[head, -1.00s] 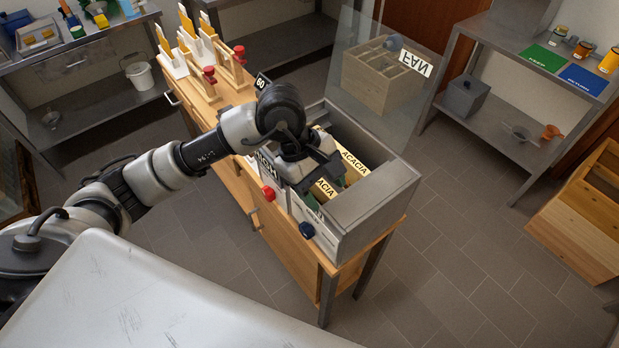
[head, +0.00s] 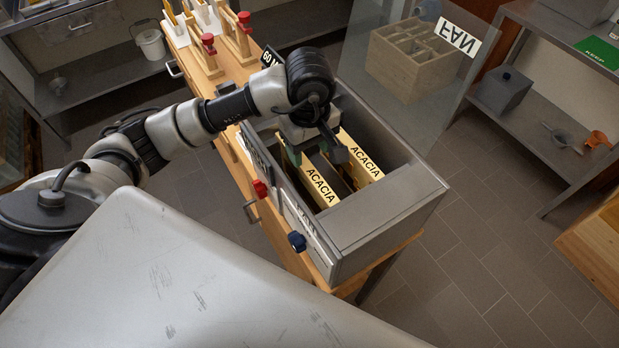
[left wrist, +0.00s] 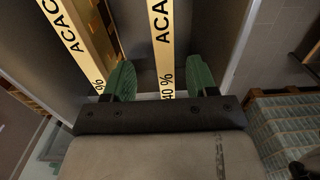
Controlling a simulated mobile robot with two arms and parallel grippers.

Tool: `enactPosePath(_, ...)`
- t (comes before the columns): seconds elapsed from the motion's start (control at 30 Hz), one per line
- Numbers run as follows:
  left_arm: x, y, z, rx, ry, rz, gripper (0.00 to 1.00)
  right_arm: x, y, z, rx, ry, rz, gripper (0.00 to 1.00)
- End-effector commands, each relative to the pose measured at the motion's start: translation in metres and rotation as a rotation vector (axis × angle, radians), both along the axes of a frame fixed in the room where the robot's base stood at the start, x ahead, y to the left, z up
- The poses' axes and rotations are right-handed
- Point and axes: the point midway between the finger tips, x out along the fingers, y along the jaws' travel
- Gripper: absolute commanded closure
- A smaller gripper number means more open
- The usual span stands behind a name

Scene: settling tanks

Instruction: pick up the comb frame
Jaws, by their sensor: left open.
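Two comb frames with cream ACACIA top bars hang side by side in a grey open-topped box (head: 385,215). The left one (head: 321,186) and the right one (head: 366,160) show in the head view. My left gripper (head: 316,152) is over the far part of the box, open and empty. In the left wrist view its green fingertips (left wrist: 160,80) stand apart, one on each side of a top bar (left wrist: 163,40) marked 40 %, with gaps visible. The other top bar (left wrist: 70,38) lies left of both fingers. The frames' lower parts are hidden in the box.
The box stands on a wooden bench, with a red knob (head: 261,189) and a blue knob (head: 297,241) on its near side. Wooden stands with red knobs (head: 208,42) are further back.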

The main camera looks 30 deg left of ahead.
Motion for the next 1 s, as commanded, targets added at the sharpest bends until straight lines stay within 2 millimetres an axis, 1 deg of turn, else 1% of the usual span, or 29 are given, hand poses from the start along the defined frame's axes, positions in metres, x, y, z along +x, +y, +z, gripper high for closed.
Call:
enactPosePath(0.03,-0.002,0.0,-0.007,0.001,0.008,0.0,0.43,0.002,0.0,0.005,0.0,-0.002,0.0,0.27)
enactPosePath(0.2,-0.001,0.0,-0.032,-0.001,0.005,0.0,0.43,0.007,0.0,0.011,0.0,-0.011,0.0,0.27)
enactPosePath(0.33,-0.001,0.001,-0.041,-0.001,0.003,0.0,0.43,0.007,0.0,0.013,0.0,-0.01,0.0,0.27)
enactPosePath(0.43,0.0,0.003,-0.048,-0.001,0.005,0.001,0.43,0.007,0.0,0.021,0.0,-0.011,-0.001,0.27)
enactPosePath(0.57,0.002,0.009,-0.067,0.0,0.007,0.002,0.43,0.008,0.0,0.035,0.0,-0.011,0.0,0.27)
enactPosePath(0.6,0.002,0.009,-0.074,0.0,0.007,0.001,0.43,0.008,0.0,0.036,0.001,-0.012,0.0,0.27)
enactPosePath(0.7,0.003,0.009,-0.087,-0.001,0.004,-0.001,0.43,0.008,0.0,0.038,0.001,-0.012,0.0,0.27)
enactPosePath(0.8,0.004,0.009,-0.093,-0.001,0.001,0.0,0.43,0.008,0.0,0.039,0.001,-0.012,0.0,0.27)
enactPosePath(1.0,0.004,0.009,-0.094,-0.001,-0.001,-0.001,0.43,0.008,0.0,0.038,0.0,-0.012,0.0,0.27)
